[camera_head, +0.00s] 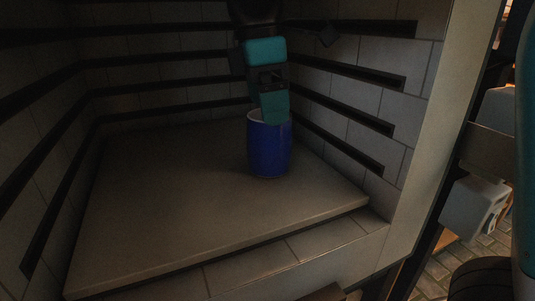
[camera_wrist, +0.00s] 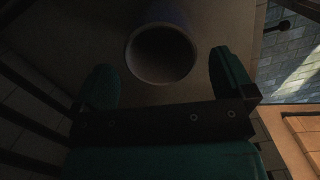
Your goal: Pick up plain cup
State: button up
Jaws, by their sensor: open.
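A plain blue cup (camera_head: 269,152) with a pale inside stands upright on the shelf slab (camera_head: 165,205) in the tiled chamber in the head view. My gripper (camera_head: 273,108), teal and dark, comes down over the cup's open top. One teal finger overlaps the cup's rim in the head view; whether it touches cannot be told. In the wrist view the cup's round mouth (camera_wrist: 162,82) lies between and slightly beyond the two spread teal fingers, with a gap on each side. My gripper (camera_wrist: 163,72) is open and holds nothing.
Tiled walls with dark horizontal slots (camera_head: 345,75) enclose the slab at the sides and back, and the right wall is close to the cup. The slab's front edge (camera_head: 225,247) is open. The slab's left side is bare. The chamber is dim.

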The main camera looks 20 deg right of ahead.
aim_at(269, 143)
jog(key=f+b, duration=0.5)
jog(key=shift+d, duration=0.35)
jog(key=shift+s+r, duration=0.1)
jog(key=c, duration=1)
jog(key=shift+o, duration=0.2)
